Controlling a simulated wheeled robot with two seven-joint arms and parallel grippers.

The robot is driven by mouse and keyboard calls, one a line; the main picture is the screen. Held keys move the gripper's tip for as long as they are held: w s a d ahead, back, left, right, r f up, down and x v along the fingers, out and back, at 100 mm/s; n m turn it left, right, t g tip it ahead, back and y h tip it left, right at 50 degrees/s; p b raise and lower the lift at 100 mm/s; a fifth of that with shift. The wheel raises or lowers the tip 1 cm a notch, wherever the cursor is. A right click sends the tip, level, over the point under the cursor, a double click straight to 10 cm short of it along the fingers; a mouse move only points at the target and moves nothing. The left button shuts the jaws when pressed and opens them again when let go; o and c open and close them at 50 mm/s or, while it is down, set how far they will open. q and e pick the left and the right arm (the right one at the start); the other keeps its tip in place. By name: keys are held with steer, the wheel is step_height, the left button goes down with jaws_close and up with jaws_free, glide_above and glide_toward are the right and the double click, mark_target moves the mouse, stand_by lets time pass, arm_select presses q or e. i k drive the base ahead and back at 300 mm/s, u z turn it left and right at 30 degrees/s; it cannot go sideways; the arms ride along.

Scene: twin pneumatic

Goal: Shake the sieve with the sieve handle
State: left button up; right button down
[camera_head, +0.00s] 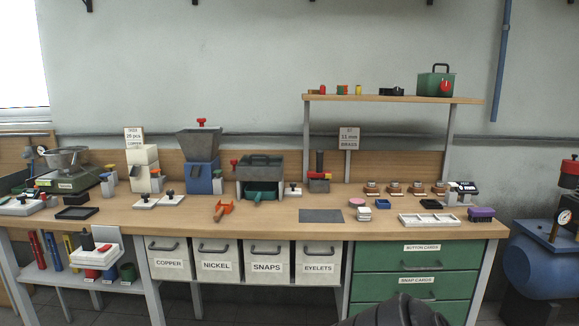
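I cannot tell for sure which of these is the sieve handle. A black part of my own body, perhaps my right gripper (400,312), shows at the bottom edge, far in front of and below the bench top. Its fingers cannot be made out, and it is well apart from the sieve. My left gripper is out of view.
The wooden workbench (270,222) is crowded. A blue hopper machine (201,178) stands left of the sieve and a small red-and-grey press (319,182) right of it. An orange scoop (223,210) lies in front. A dark mat (321,216) lies on the bench's front part.

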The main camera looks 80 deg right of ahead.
mark_target(233, 162)
steer(key=z, duration=0.95)
steer(key=i, duration=2.1)
steer(key=z, duration=1.15)
